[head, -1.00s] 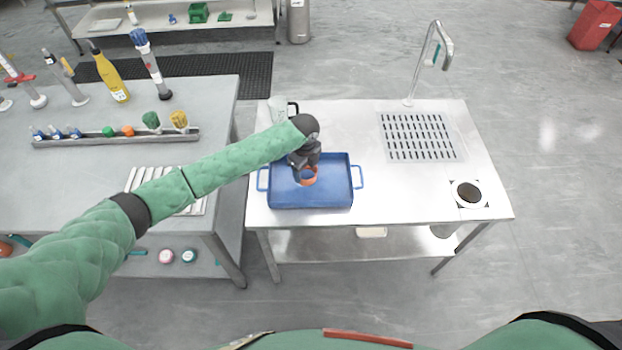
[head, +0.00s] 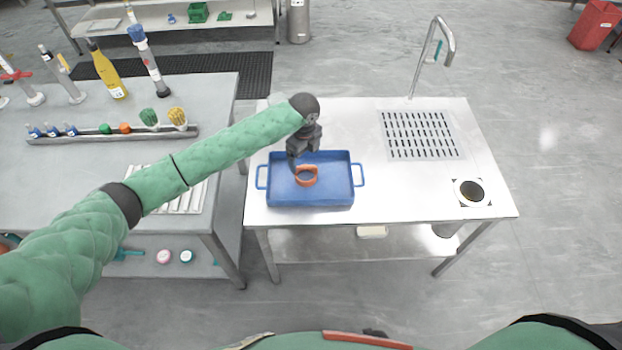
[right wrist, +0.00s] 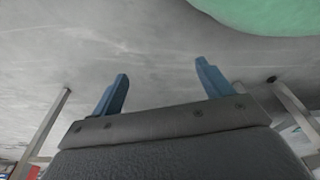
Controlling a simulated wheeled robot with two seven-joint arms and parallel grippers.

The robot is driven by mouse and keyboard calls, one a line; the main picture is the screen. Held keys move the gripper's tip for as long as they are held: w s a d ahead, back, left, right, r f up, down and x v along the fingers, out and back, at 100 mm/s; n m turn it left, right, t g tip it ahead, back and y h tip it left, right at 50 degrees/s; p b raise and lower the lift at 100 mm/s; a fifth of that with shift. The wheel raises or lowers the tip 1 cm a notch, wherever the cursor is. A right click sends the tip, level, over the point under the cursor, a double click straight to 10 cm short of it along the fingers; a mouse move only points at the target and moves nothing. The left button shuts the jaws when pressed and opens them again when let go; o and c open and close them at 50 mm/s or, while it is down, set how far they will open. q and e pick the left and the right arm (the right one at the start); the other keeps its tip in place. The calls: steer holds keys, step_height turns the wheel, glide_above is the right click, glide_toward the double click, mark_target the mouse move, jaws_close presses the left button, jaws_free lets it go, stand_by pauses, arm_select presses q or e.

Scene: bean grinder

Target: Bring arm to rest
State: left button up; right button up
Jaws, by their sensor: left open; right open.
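My left arm (head: 225,152) reaches in from the left in the head view. Its gripper (head: 294,167) is open and points down over the blue tray (head: 330,198). An orange ring-shaped object (head: 306,181) is in the tray, just below and right of the gripper's fingers; the gripper looks clear of it. My right gripper (right wrist: 165,92) shows in the right wrist view with its two blue fingers spread and nothing between them. It is not clearly visible in the head view.
The steel table (head: 400,190) has a tap (head: 447,45), a slotted drain (head: 420,135) and a round dark-centred opening (head: 471,192). A grey bench (head: 60,170) at the left holds bottles, brushes and a rack. Open floor lies at the right.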

arm_select(q)
steer(key=shift+r, duration=1.05)
arm_select(e)
steer(key=shift+w+a+r, duration=0.25)
steer(key=shift+w+r, duration=0.15)
steer(key=shift+r, duration=0.25)
steer(key=shift+d, duration=0.1)
